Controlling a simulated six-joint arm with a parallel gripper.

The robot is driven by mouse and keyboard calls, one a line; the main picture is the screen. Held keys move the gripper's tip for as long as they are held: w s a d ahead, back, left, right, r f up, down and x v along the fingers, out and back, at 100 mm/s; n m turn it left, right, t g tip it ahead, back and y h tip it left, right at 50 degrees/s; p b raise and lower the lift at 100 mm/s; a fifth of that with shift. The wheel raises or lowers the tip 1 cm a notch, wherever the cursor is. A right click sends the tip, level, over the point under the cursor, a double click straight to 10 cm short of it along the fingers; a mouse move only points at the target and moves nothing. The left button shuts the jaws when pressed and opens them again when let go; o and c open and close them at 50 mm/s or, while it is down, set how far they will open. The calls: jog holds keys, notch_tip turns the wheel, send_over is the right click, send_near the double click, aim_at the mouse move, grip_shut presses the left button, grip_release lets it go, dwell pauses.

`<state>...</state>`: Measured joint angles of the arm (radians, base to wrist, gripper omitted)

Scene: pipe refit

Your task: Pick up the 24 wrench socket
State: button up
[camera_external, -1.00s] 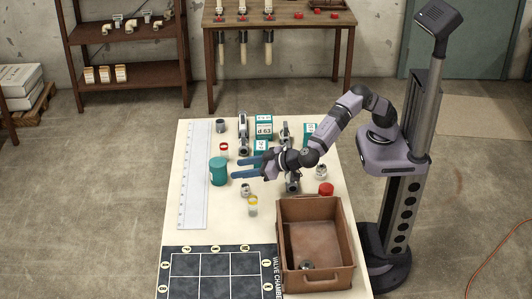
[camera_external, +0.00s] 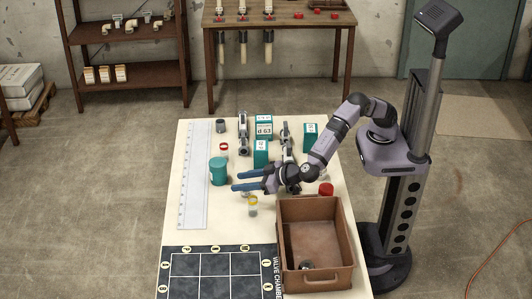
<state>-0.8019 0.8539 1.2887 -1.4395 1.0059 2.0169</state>
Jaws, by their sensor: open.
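No size marking is readable, so I cannot tell which metal piece is the 24 wrench socket. One small grey cylindrical piece (camera_external: 221,126) stands at the table's far left. Another dark metal ring-like piece (camera_external: 306,265) lies in the brown tray (camera_external: 341,240). A small metal piece left of the yellow-topped jar was visible earlier; my gripper now hides most or all of it. My gripper (camera_external: 236,181) is open, its two blue fingers pointing left over the middle of the table. Nothing shows between the fingers.
A teal cylinder (camera_external: 218,171) stands close left of my fingertips. A yellow-topped jar (camera_external: 252,206) is just in front, a red-capped item (camera_external: 326,189) to the right. Teal boxes (camera_external: 261,152) and valve parts (camera_external: 243,131) stand behind. A ruler (camera_external: 194,175) lies left.

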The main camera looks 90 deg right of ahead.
aim_at(236, 193)
notch_tip(236, 193, down, 2)
jog(key=shift+w+f, duration=0.1)
jog(key=shift+f, duration=0.15)
jog(key=shift+p+x, duration=0.45)
jog(key=shift+x, duration=0.9)
jog(key=shift+r, duration=0.1)
grip_shut()
